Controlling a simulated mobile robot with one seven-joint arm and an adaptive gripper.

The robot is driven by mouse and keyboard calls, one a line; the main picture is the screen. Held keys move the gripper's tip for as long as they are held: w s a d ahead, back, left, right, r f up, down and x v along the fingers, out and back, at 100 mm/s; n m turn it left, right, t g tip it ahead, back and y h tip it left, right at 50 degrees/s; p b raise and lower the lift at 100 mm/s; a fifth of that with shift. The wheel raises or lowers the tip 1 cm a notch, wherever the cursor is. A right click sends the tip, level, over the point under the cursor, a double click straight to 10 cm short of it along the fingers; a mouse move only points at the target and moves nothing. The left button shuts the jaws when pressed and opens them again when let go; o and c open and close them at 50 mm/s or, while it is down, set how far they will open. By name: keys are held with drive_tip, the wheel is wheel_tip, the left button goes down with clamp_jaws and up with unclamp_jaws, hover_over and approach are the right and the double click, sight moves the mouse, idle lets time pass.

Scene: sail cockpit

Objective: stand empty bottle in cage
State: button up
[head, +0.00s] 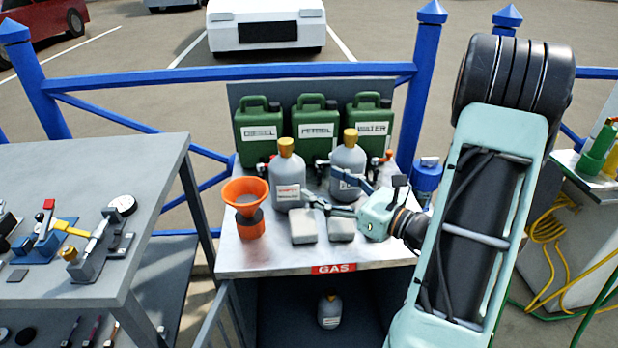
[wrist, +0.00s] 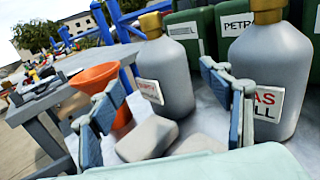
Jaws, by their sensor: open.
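Two grey bottles with yellow caps stand upright on the metal counter: a left bottle (head: 288,187) with a small red-lettered label, and a right bottle (head: 349,156). In the wrist view the right bottle (wrist: 268,70) has a label ending in "LL"; the left bottle's label (wrist: 150,91) is too blurred to read. My gripper (head: 318,183) is open and empty, pointing left, its fingertips close to the left bottle. In the wrist view the left bottle (wrist: 170,65) shows between the fingers; contact cannot be told. Under the counter is a dark open compartment (head: 285,295), marked "GAS", with one bottle (head: 330,312) inside.
An orange funnel (head: 246,198) stands left of the left bottle. Two grey blocks (head: 303,228) lie at the counter's front. Green cans (head: 258,130) line the back. An open door (head: 225,318) is at the compartment's left. A table with tools (head: 150,170) stands left.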

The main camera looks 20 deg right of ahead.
sight(291, 144)
drive_tip(key=r+p, duration=0.2)
drive_tip(key=p, duration=0.2)
drive_tip(key=r+p, duration=0.3)
drive_tip(key=p, duration=0.1)
drive_tip(key=r+p, duration=0.2)
drive_tip(key=p, duration=0.2)
drive_tip(key=shift+w+a+r, duration=0.35)
drive_tip(key=shift+w, duration=0.05)
drive_tip(key=c, duration=0.5)
drive_tip(key=shift+f+p+x, duration=0.1)
drive_tip(key=shift+f+x, duration=0.05)
drive_tip(key=shift+x, duration=1.65)
drive_tip(key=shift+f+p+x, duration=0.1)
drive_tip(key=shift+f+x, duration=0.05)
drive_tip(key=shift+x, duration=1.7)
drive_tip(key=shift+f+p+x, duration=0.1)
drive_tip(key=shift+f+x, duration=0.05)
drive_tip(key=shift+x, duration=1.65)
